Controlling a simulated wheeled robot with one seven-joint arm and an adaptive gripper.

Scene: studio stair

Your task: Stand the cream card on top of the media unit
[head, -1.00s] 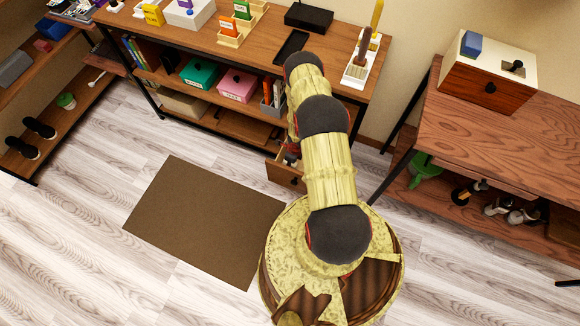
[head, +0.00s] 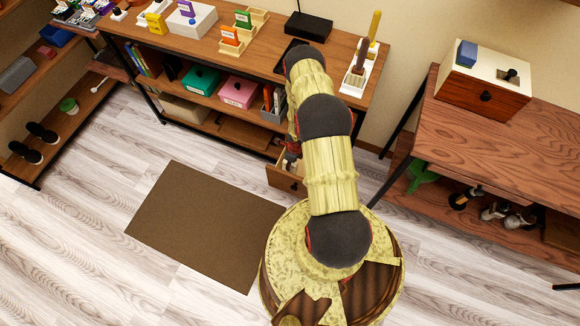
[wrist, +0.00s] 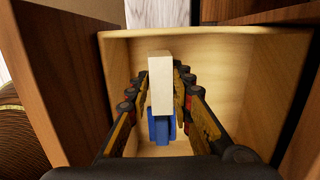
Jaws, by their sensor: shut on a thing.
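The cream card (wrist: 160,82) stands upright between my fingers inside an open drawer (wrist: 276,85), seen edge-on in the wrist view. My gripper (wrist: 163,85) is shut on it, one dark finger on each side. A blue piece (wrist: 162,130) shows just below the card; I cannot tell if it is joined to it. In the head view the media unit (head: 268,47) stands along the back wall, with the open drawer (head: 286,179) low at its right end. My arm hides the gripper and the card there.
The unit's top carries a white box (head: 190,22), small card holders (head: 232,40), a black box (head: 308,25) and a white rack (head: 356,80) with upright handles. Bare wood lies between them. A brown mat (head: 205,225) covers the floor.

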